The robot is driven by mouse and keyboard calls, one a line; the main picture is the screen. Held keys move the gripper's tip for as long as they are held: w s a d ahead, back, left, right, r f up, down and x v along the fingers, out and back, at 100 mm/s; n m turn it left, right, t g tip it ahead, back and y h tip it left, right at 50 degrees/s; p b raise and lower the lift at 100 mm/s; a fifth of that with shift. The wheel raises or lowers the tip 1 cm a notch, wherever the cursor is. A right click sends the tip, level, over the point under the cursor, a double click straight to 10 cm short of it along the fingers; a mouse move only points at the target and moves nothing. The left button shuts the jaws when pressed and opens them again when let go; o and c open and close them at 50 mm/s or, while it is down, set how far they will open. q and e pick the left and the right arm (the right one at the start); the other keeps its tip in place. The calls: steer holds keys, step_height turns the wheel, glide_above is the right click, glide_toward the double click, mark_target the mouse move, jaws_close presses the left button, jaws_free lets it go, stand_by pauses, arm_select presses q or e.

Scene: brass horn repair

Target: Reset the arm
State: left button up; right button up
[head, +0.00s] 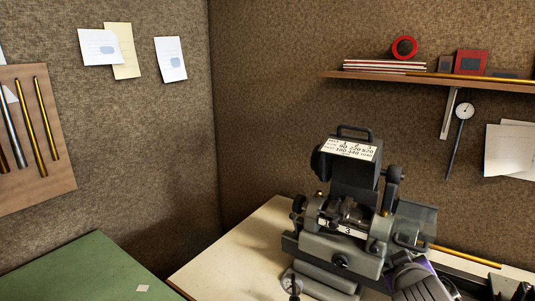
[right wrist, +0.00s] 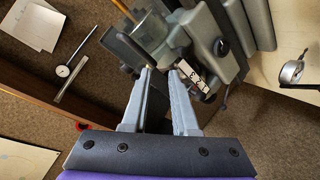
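My right gripper (right wrist: 162,85) shows in the right wrist view with its two grey fingers apart and nothing between them. The dark grey lathe (head: 341,243) stands on the pale bench, and parts of it also show beyond the fingertips in the right wrist view (right wrist: 205,45). In the head view a dark part of my right arm with a purple edge shows at the lower right, beside the lathe; its fingers cannot be made out there. My left arm and gripper are not in view.
A brass rod (head: 467,257) extends right of the lathe. A wall shelf (head: 430,79) holds a red ring, boxes and papers. A dial gauge (head: 464,112) hangs below it. The green surface (head: 80,275) at the left is mostly clear. A rod board (head: 45,185) hangs on the left wall.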

steer(key=s+a+f+m+g+y, duration=0.1)
steer(key=s+a+f, duration=0.4)
steer(key=s+f, duration=0.5)
steer(key=s+a+f+m+g+y, duration=0.2)
steer(key=s+a+f+g+y, duration=0.2)
steer(key=s+f, duration=0.6)
step_height(320, 180, down, 6)
steer(key=shift+s+a+f+g, duration=0.15)
steer(key=shift+s+a+g, duration=0.05)
steer(key=shift+a+g, duration=0.75)
